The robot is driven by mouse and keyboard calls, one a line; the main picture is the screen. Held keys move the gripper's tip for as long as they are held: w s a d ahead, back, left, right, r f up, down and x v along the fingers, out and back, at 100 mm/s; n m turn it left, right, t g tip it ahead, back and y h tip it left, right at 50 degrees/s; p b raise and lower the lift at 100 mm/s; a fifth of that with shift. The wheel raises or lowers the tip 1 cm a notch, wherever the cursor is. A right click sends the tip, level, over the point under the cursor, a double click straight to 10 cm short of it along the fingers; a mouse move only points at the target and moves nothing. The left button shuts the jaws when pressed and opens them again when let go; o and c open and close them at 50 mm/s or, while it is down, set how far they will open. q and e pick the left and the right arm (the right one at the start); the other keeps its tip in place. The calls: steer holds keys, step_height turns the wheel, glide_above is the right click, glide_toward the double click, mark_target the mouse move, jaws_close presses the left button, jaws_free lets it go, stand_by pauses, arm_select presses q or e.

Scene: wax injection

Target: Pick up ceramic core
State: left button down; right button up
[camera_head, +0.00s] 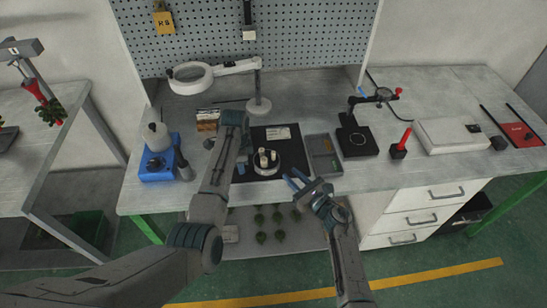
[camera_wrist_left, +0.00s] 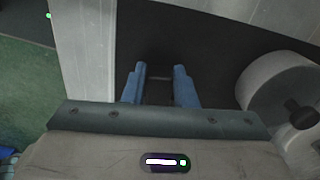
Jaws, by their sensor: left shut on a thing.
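My left gripper (camera_head: 242,166) is over the left side of the black mat (camera_head: 285,134), its fingertips mostly hidden by my own wrist. A round dish (camera_head: 266,169) on the mat holds a few small whitish upright pieces (camera_head: 263,157). The dish or its stand also shows right of the fingers in the left wrist view (camera_wrist_left: 275,85). My right gripper (camera_head: 297,181) is open and empty near the table's front edge.
A grey tray (camera_head: 322,153) lies right of the mat. A magnifier lamp (camera_head: 259,105) stands behind it. A blue device (camera_head: 158,166) is at left, a black stand (camera_head: 353,142) at right. Green pieces (camera_head: 278,217) lie on a lower shelf.

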mark_target(278, 163)
steer(key=x, duration=0.3)
steer(key=shift+w+a, duration=0.1)
steer(key=w+a, duration=0.1)
steer(key=w+a+r, duration=0.1)
steer(key=w, duration=0.1)
steer(key=shift+w+a, duration=0.6)
steer(key=shift+w, duration=0.05)
jaws_close()
